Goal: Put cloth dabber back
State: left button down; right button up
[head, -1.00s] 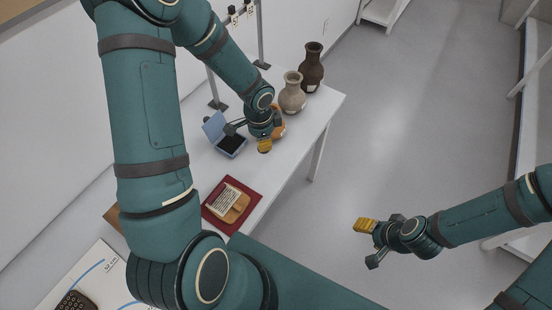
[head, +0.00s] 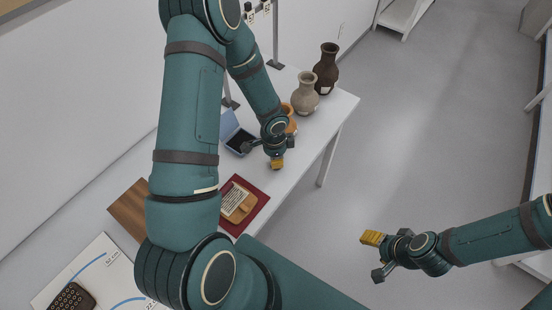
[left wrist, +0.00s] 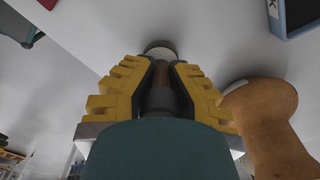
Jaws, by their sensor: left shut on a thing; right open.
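My left gripper (head: 277,164) is over the white table, near its right edge, between the orange vase and the red mat. In the left wrist view, its yellow fingers (left wrist: 160,90) are shut on the cloth dabber (left wrist: 161,72), which shows a brown shaft, a dark band and a pale round end. The head view hides the dabber behind the gripper, so I cannot tell whether it touches the table. My right gripper (head: 375,258) is open and empty over the floor, right of the table.
An orange vase (head: 289,112) stands close behind the left gripper; it looms beside the fingers in the wrist view (left wrist: 262,115). Grey (head: 304,96) and dark brown (head: 327,70) vases stand behind. An open blue box (head: 232,128) is to the left. A red mat (head: 258,208) bears a wooden block with a written label.

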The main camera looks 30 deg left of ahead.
pick_arm(q)
jog(key=shift+r, duration=0.1)
jog(key=c, duration=1.1)
grip_release()
jog(key=shift+c, duration=0.2)
